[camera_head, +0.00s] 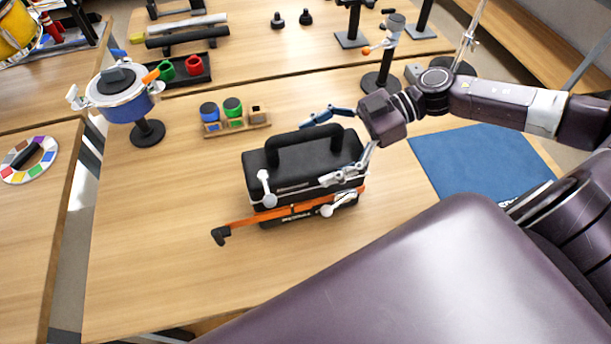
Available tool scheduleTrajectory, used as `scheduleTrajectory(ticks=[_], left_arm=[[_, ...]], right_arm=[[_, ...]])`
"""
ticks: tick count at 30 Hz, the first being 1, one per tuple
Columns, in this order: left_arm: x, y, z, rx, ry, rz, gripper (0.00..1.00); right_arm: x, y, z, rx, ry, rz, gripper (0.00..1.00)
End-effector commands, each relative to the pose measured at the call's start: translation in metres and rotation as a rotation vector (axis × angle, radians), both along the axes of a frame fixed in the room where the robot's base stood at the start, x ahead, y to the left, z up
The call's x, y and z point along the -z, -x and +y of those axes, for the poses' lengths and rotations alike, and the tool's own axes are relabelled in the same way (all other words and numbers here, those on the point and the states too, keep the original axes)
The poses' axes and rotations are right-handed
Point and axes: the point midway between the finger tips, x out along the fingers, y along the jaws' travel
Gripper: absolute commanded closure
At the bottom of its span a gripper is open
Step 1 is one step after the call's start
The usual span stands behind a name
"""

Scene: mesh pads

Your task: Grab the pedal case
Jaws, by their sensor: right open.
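The black pedal case (290,183) stands on the wooden table in the middle of the view. It has a raised black handle on top, white latch-like parts on its front and an orange bar along its lower front. My right gripper (320,150) is at the case's right end, with its fingers spread. One finger is behind the handle and the other is in front of it, over the case top. Whether either finger touches the case I cannot tell. My left gripper is not in view.
A small wooden rack (237,125) with blue and green knobs stands behind the case. A blue mat (478,166) lies to the right. A round device on a stand (122,97) is at the back left.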

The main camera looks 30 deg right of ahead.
Motion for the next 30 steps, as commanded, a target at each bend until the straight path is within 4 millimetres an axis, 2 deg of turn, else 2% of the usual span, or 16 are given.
scheduleTrajectory(ticks=[6,15,30], left_arm=[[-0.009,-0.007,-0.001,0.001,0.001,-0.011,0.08],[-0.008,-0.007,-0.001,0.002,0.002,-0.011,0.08],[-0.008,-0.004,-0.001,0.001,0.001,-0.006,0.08]], right_arm=[[0.007,-0.006,0.023,-0.001,-0.002,-0.002,0.07],[0.010,-0.007,0.025,0.001,0.001,-0.001,0.08],[0.010,-0.006,0.025,0.001,0.001,-0.001,0.63]])
